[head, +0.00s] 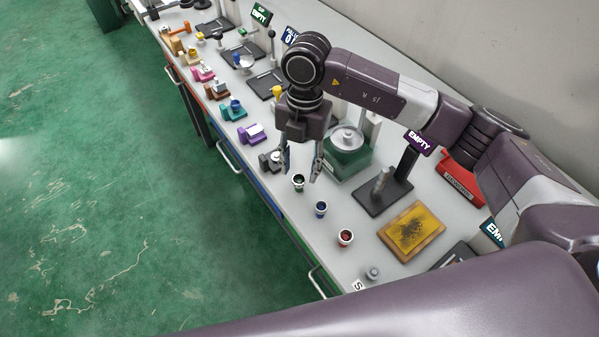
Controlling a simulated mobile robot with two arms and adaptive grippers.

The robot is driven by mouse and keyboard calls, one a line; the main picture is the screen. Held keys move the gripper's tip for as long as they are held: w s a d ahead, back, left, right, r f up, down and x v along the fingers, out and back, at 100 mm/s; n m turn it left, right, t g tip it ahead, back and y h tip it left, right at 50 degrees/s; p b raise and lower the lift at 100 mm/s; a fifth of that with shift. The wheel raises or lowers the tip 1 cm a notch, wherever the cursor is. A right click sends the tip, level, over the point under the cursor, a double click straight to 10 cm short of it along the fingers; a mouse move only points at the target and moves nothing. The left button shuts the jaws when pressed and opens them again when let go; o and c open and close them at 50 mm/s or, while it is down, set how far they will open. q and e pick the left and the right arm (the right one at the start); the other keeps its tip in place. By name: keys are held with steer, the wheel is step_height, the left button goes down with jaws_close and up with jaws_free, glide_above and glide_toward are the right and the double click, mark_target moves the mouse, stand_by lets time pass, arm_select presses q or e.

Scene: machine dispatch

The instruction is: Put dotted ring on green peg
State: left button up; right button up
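My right gripper (300,172) hangs over the bench, pointing down, its two fingers apart with nothing visible between them. A small white-rimmed cup with a dark green inside (298,183) stands just below the fingertips, apparently apart from them. I cannot make out a dotted ring at this size. No peg is clearly green; a green "EMPTY" sign (262,14) stands at the far end of the bench. A grey upright peg (380,184) on a black base stands right of the gripper, by a purple "EMPTY" sign (420,143). My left gripper is not in view.
A blue cup (321,209) and a red cup (345,238) stand nearer. A yellow board (411,232) lies to their right. A green machine with a round plate (348,160) stands behind the gripper. Several coloured holders, including a purple one (252,134), line the left edge.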

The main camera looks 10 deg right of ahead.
step_height(320, 180, up, 10)
steer(key=b, duration=0.2)
steer(key=shift+w+d+f+b, duration=0.15)
steer(key=shift+w+d+b, duration=0.15)
steer(key=shift+w, duration=0.15)
